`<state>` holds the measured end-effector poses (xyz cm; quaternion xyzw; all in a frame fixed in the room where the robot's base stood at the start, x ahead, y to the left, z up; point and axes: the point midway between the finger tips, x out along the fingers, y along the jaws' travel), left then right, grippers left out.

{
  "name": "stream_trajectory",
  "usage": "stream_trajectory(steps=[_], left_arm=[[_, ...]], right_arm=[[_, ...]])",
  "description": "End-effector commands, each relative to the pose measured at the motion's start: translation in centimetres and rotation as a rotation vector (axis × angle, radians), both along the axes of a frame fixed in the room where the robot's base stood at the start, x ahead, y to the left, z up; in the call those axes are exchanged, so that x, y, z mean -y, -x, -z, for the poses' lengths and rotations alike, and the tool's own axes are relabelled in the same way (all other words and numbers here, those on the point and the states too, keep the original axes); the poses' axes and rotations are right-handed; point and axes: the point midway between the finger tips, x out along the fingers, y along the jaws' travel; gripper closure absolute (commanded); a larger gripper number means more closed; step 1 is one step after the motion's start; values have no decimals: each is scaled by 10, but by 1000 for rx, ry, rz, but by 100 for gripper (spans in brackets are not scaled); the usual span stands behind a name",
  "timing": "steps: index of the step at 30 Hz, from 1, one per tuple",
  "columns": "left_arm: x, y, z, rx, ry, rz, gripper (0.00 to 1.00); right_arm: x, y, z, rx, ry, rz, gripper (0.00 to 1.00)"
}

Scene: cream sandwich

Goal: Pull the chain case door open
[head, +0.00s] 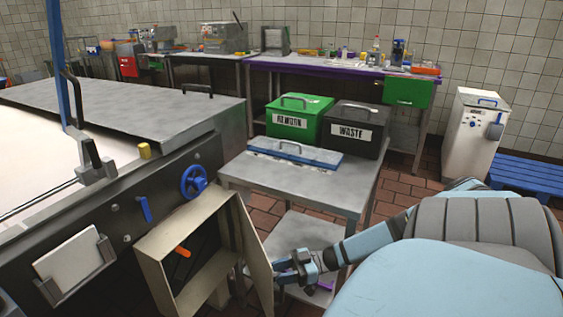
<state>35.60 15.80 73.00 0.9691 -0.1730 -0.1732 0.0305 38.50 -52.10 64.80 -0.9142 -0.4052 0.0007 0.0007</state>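The beige chain case (155,262) sits low on the front of the machine at the left. Its door (256,252) stands swung open on the right side, showing a dark inside with an orange part (183,252). My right gripper (281,269) is at the outer face of the door, low down, and seems to touch it. Any handle there is hidden by the fingers, and whether they are closed on it does not show. My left gripper is not in view.
A grey metal table (310,184) with a lower shelf stands right behind the door. It bears a green rework box (297,120), a dark waste box (350,132) and a blue-topped case (292,152). A blue handwheel (193,181) sticks out above the chain case.

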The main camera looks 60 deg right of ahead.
Motion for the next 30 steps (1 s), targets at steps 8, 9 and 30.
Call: stream_trajectory(steps=[8,9,30], left_arm=[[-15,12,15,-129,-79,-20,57],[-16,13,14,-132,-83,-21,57],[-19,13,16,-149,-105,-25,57]], right_arm=[[0,1,-74,-3,1,-3,61],[0,1,-82,-2,1,-1,61],[0,0,-114,-1,-1,0,82]])
